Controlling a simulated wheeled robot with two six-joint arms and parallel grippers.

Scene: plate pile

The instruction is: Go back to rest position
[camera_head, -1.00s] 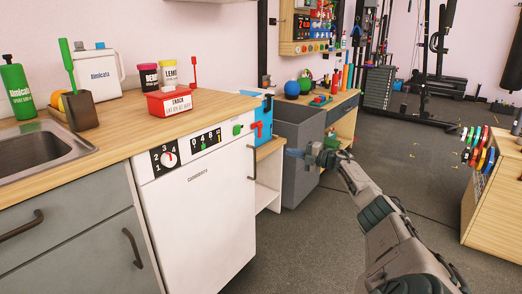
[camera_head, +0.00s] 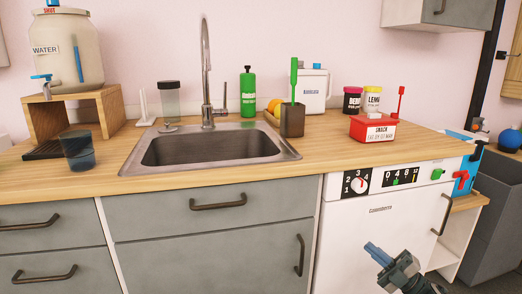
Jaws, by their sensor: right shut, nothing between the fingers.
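My right gripper (camera_head: 378,254) shows at the bottom right of the head view, in front of the white dishwasher (camera_head: 375,225). Its blue-grey fingers are together with nothing between them, pointing up and to the left. The rest of my right arm is cut off by the lower edge. My left gripper is not in view. No plate shows in this view.
A wooden counter (camera_head: 85,190) with a sink (camera_head: 215,148) runs across. On it stand a water dispenser (camera_head: 85,45), a dark cup (camera_head: 78,153), a green bottle (camera_head: 248,95) and a red snack box (camera_head: 372,130). A grey bin (camera_head: 490,220) stands right of the dishwasher.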

